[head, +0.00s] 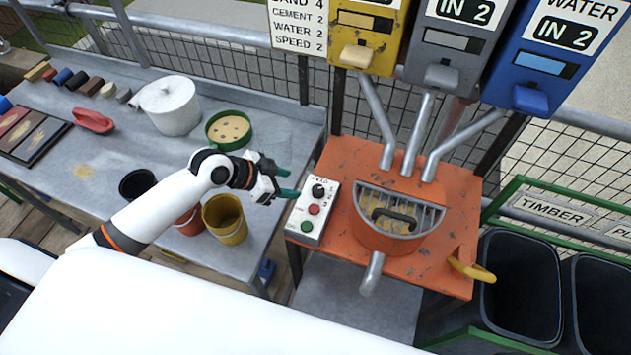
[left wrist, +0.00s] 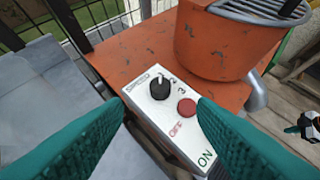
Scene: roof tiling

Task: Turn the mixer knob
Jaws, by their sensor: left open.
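The mixer's control box (head: 313,213) is a pale panel on the left edge of the orange mixer stand. Its black knob (head: 318,191) sits at the top, above a red button (head: 314,209) and a green button (head: 307,226). In the left wrist view the knob (left wrist: 160,88) has the numbers 2 and 3 beside it, and the red button (left wrist: 187,107) is below it. My left gripper (head: 283,181) is open and empty, just left of the box. Its green fingers (left wrist: 150,145) frame the box in the wrist view, apart from the knob.
The orange mixer drum (head: 385,230) has a grille on top, with pipes from the yellow, grey and blue dispensers (head: 543,70) above. Black bins (head: 522,285) are at the right.

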